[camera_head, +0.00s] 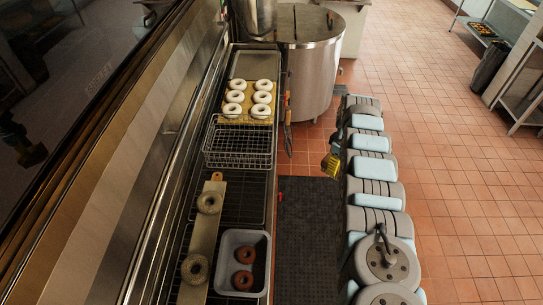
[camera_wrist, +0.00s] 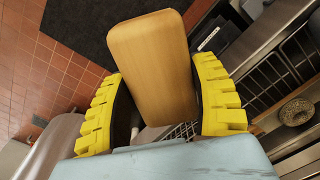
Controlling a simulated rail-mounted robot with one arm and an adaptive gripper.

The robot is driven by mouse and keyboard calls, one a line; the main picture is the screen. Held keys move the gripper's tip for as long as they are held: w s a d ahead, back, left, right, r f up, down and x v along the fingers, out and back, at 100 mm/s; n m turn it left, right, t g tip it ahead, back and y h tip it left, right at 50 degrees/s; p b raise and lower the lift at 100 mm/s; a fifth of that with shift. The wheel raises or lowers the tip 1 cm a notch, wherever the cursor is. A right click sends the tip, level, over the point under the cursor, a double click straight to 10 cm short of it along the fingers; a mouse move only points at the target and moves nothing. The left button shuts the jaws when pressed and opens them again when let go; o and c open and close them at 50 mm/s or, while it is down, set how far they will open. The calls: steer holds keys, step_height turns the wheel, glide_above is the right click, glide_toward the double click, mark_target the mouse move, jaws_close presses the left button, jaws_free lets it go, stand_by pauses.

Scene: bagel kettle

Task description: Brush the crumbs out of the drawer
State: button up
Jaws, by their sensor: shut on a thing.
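My gripper (camera_head: 331,163), with yellow ribbed fingers, is in the open aisle to the right of the counter in the head view. In the wrist view its two fingers (camera_wrist: 158,75) are shut on a wooden block-shaped piece (camera_wrist: 150,45), which looks like the brush's handle. Its far end points up the picture. No bristles show in either view. I cannot make out the drawer or any crumbs in either view.
The long counter holds a tray of white rings (camera_head: 260,113), a wire basket (camera_head: 239,146), a board (camera_head: 205,238) with seeded bagels and a grey tub (camera_head: 265,263) with two brown rings. A steel kettle (camera_head: 308,75) stands behind. A dark mat (camera_head: 310,235) covers the aisle floor.

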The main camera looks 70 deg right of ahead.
steer(key=shift+s+d+r, duration=0.1)
steer(key=shift+s, duration=0.2)
steer(key=shift+s+d+r+m, duration=0.1)
steer(key=shift+s+r+m, duration=0.15)
steer(key=shift+s+m, duration=0.45)
